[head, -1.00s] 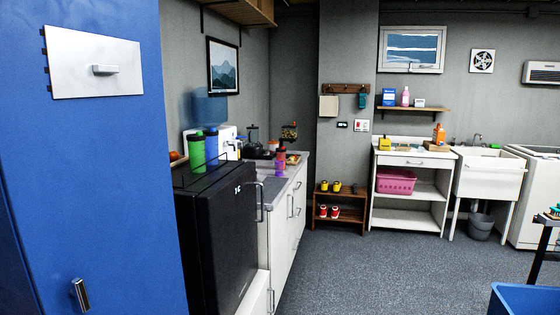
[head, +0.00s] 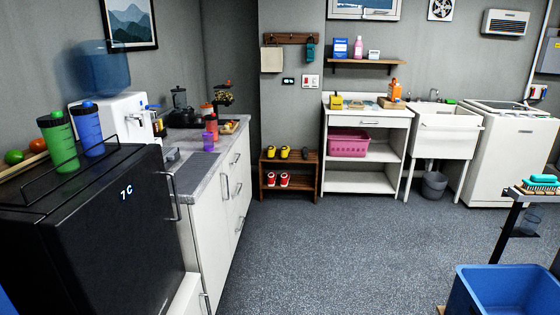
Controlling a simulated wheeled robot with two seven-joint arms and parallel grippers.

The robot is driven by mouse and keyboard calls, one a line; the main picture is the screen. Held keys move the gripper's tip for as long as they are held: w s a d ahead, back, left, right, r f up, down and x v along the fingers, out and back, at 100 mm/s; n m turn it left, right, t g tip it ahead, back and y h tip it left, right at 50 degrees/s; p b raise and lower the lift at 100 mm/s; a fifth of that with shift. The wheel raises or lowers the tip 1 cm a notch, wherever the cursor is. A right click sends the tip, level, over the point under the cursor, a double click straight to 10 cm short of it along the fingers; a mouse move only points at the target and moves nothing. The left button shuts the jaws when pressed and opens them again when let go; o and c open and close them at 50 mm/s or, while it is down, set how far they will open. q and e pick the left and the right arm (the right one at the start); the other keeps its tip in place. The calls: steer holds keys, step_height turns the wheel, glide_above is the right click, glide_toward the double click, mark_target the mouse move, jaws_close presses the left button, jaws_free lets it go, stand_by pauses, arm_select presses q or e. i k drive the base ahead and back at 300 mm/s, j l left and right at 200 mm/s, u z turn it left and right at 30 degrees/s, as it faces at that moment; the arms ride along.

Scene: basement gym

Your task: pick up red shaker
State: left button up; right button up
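A red-orange container (head: 206,111), small in the head view, stands toward the far part of the kitchen counter; I cannot tell for certain that it is the red shaker. A green shaker (head: 60,143) and a blue shaker (head: 88,130) with dark lids stand nearer, on top of the black fridge, inside a thin black rail. Neither of my grippers is in view.
The black fridge (head: 105,225) stands close at the left, with the white cabinets (head: 222,205) beyond it. A blue bin (head: 510,290) and a dark stand (head: 512,220) are at the right. The grey floor (head: 330,255) between is clear.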

mark_target(212, 126)
steer(key=i+z, duration=0.25)
steer(key=i, duration=1.9)
steer(key=i+l+u, duration=0.1)
steer(key=i+u, duration=0.35)
steer(key=i+l+u, duration=0.3)
steer(key=i+u, duration=0.15)
steer(key=i+l+u, duration=0.85)
steer(key=l, duration=0.2)
steer(key=k+j, duration=0.05)
